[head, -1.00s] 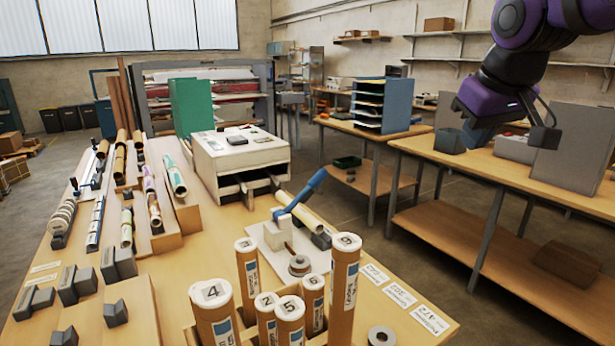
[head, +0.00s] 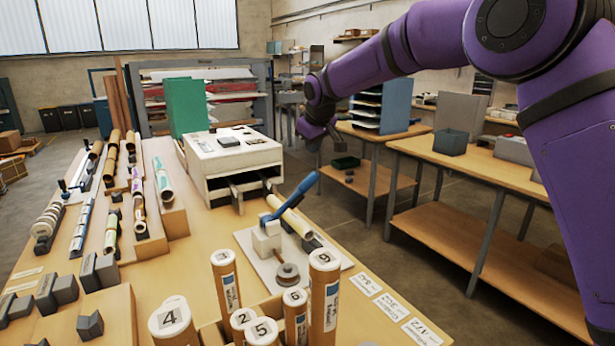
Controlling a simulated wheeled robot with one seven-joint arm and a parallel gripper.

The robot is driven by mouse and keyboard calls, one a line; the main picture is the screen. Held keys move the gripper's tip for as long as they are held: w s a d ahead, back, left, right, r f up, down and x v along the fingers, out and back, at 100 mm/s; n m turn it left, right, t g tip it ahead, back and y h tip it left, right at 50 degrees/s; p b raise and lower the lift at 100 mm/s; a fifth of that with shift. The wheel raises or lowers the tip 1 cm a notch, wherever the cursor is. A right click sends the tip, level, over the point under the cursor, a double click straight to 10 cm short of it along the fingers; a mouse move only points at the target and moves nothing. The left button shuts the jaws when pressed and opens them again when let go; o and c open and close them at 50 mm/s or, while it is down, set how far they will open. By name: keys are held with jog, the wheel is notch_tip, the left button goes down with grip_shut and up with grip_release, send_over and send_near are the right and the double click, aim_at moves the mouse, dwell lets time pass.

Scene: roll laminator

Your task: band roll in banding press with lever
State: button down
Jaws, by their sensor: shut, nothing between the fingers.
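The banding press (head: 266,238) stands on a pale base plate on the near table. Its blue lever (head: 297,193) slants up to the right. A cream roll (head: 287,205) lies beside the press, partly hidden behind the lever; I cannot tell whether it carries a band. A grey spool (head: 288,274) sits on the front of the plate. My gripper (head: 338,143) is shut and empty, in the air above and beyond the press, apart from the lever. Its fingers are small and dark in this view.
Numbered tubes (head: 325,290) stand upright in front of the press. A white laminator (head: 232,165) is behind it. Rolls in wooden racks (head: 175,215) and grey blocks (head: 100,270) fill the left side. A side table (head: 470,170) with a grey bin (head: 450,142) stands right.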

aim_at(309, 181)
jog(key=x, duration=1.3)
jog(key=shift+w, duration=0.4)
jog(key=shift+w+f, duration=0.5)
jog(key=shift+d, duration=0.15)
jog(key=shift+w+d+f+y, duration=0.2)
jog(key=shift+d+f+y, duration=0.1)
jog(key=w+d+f+m+g+y, duration=0.1)
jog(key=w+d+f+g+y, duration=0.2)
jog(key=f, duration=0.7)
jog(key=shift+d+m+g+y, duration=0.35)
jog(key=shift+d+y, duration=0.35)
jog(key=shift+y, duration=0.5)
jog(key=shift+f, duration=0.2)
jog(key=shift+r, duration=0.1)
